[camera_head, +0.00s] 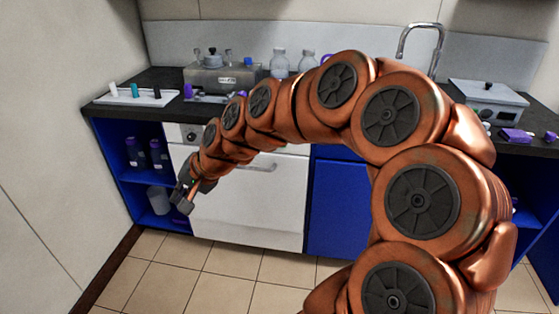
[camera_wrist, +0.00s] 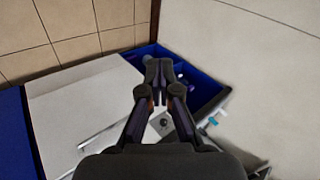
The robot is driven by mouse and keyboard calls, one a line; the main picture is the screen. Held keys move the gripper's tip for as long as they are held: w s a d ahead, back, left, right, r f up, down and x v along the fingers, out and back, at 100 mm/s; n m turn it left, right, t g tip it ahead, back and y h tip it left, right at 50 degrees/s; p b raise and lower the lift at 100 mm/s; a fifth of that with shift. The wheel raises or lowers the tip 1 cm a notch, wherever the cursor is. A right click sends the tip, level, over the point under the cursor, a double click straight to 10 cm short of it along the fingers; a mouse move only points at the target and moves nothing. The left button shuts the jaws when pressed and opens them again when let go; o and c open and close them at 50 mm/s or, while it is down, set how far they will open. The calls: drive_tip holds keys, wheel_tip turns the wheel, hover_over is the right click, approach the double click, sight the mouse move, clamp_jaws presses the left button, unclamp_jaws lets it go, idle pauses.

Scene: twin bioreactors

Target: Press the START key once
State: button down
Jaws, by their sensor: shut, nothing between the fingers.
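I cannot make out a key labelled START in either view. A grey boxy unit (camera_head: 222,79) with a small label and fittings on top stands on the counter at the back left. Another grey unit (camera_head: 487,102) stands at the right end of the counter. My gripper (camera_head: 181,199) is shut and empty, in front of the left cabinet and below the counter top. In the wrist view its fingertips (camera_wrist: 159,68) meet, with the white appliance front and blue shelf beyond. A small panel with a round knob (camera_wrist: 163,122) lies partly behind the fingers.
The white appliance (camera_head: 255,190) has a bar handle and a knob panel at its upper left. The open blue shelf (camera_head: 127,177) holds dark bottles and a grey container. A white rack (camera_head: 134,98) with coloured items sits on the counter. Tiled floor in front is clear.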

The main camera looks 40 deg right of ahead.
drive_tip(key=w+d+f+m+t+h+b, duration=0.1)
drive_tip(key=w+d+f+m+t+b, duration=0.2)
drive_tip(key=d, duration=0.6)
drive_tip(key=w+d+f+m+t+h+b, duration=0.25)
drive_tip(key=w+d+m+b, duration=0.2)
drive_tip(key=d, duration=0.45)
drive_tip(key=s+d+f+m+h+b, duration=0.1)
drive_tip(key=d+f+m+h, duration=0.1)
drive_tip(key=d, duration=0.6)
drive_tip(key=s+d+f+m+h+b, duration=0.1)
drive_tip(key=d+f+m+h+b, duration=0.1)
drive_tip(key=d+f+m, duration=0.3)
drive_tip(key=d, duration=0.4)
drive_tip(key=shift+d+m+b, duration=0.15)
drive_tip(key=shift+m+b, duration=0.15)
drive_tip(key=shift+m, duration=0.05)
drive_tip(key=shift+w, duration=0.15)
drive_tip(key=shift+w+d+f, duration=0.1)
drive_tip(key=shift+w+d, duration=0.7)
drive_tip(key=shift+d, duration=0.4)
drive_tip(key=shift+w+d+r, duration=0.1)
drive_tip(key=shift+w+d, duration=0.75)
drive_tip(key=shift+d, duration=0.3)
drive_tip(key=shift+w+d+f, duration=0.1)
drive_tip(key=shift+w+d, duration=0.7)
drive_tip(key=shift+d, duration=0.4)
drive_tip(key=shift+w+d, duration=0.1)
drive_tip(key=shift+d, duration=0.05)
